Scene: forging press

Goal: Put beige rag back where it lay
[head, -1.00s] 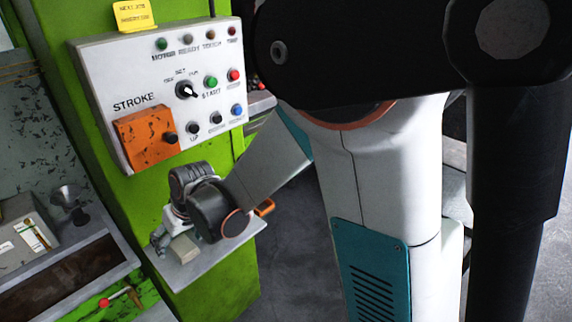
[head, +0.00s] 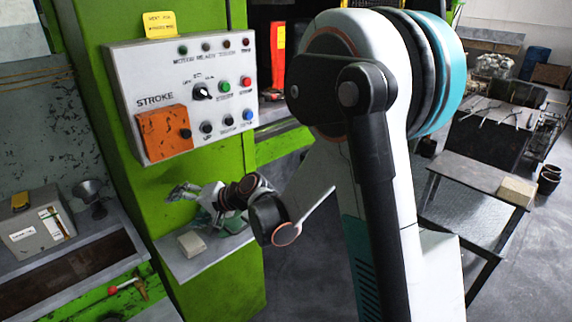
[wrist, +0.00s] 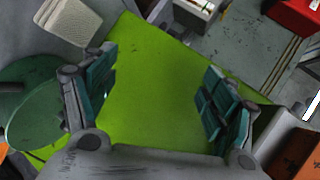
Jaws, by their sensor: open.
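The beige rag (head: 192,243) lies as a small folded pad on the grey shelf (head: 212,256) below the control panel. In the wrist view a pale woven pad, which looks like the rag (wrist: 70,20), shows at the top left, outside the jaws. My gripper (head: 178,191) is above the shelf, apart from the rag and higher than it. In the wrist view my gripper (wrist: 157,75) is open, with only the green press side seen between its fingers.
A dark green round thing (wrist: 42,103) is left of the fingers. The control panel (head: 195,88) with its orange box (head: 164,134) stands just above my gripper. A funnel (head: 91,197) and grey box (head: 40,230) are at left. A table with a beige block (head: 517,191) is at right.

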